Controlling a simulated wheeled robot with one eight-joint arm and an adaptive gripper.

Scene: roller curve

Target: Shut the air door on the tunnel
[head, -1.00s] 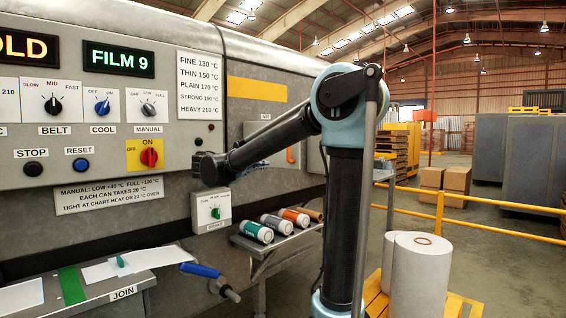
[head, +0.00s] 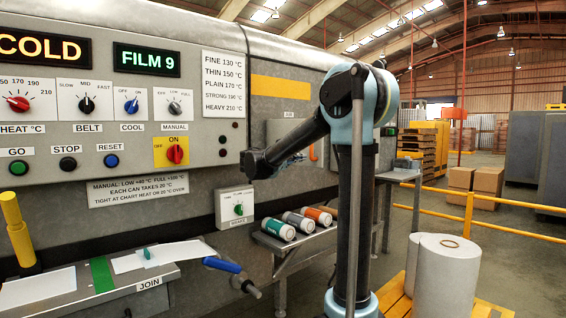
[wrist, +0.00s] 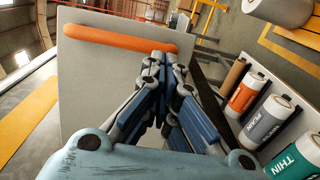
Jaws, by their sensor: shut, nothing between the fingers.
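The air door is a flat grey panel (wrist: 100,90) with an orange bar handle (wrist: 120,38) along one edge; it fills the middle left of the wrist view. In the head view, the door (head: 277,130) under the AIR label is mostly behind my arm, and a bit of the orange handle (head: 313,151) shows. I cannot tell how far it stands open. My gripper (wrist: 168,56) is shut and empty, its fingertips close to the handle's right end in the wrist view. Whether they touch it is unclear. In the head view my forearm hides most of the gripper.
A shelf (head: 270,241) below holds several labelled rolls, including a teal one (head: 279,229) and an orange one (head: 318,216). A blue-handled crank (head: 222,265) sticks out lower left. White rolls (head: 447,275) stand on a yellow pallet at right, near yellow rails (head: 468,210).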

